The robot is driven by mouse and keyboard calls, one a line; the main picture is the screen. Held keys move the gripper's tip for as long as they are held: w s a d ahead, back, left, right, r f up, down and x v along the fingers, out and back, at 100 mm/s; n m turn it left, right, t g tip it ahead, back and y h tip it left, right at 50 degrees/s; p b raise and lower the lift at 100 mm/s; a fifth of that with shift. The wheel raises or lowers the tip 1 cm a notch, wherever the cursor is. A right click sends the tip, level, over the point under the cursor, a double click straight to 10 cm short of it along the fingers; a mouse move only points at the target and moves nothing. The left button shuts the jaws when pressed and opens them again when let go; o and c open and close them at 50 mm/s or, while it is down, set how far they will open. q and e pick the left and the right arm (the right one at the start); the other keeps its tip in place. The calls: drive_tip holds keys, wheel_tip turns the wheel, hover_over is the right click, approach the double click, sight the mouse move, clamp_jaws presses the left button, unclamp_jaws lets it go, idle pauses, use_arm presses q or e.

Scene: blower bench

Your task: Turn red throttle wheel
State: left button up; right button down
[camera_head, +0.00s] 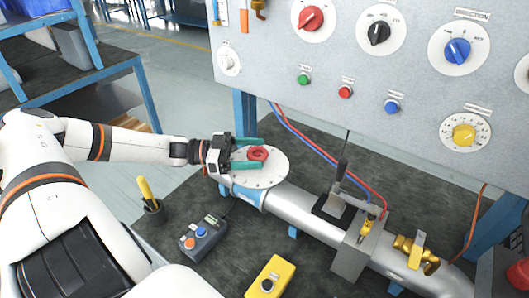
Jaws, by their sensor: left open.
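The red throttle wheel (258,153) is a small red knob at the middle of a round white dial plate (270,176). The plate sits on top of the left end of a grey pipe (300,213). My left gripper (259,154) comes in from the left, with its green-tipped fingers on the far and near sides of the red wheel. The fingers are open around the wheel; I cannot tell if either one touches it. My right gripper does not show.
A grey panel (330,72) with several coloured knobs and buttons stands behind the bench. A lever (341,180) and brass valves (415,250) are on the pipe to the right.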

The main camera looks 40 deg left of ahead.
sight(264, 151)
use_arm(q)
drive_tip(key=shift+x, duration=1.65)
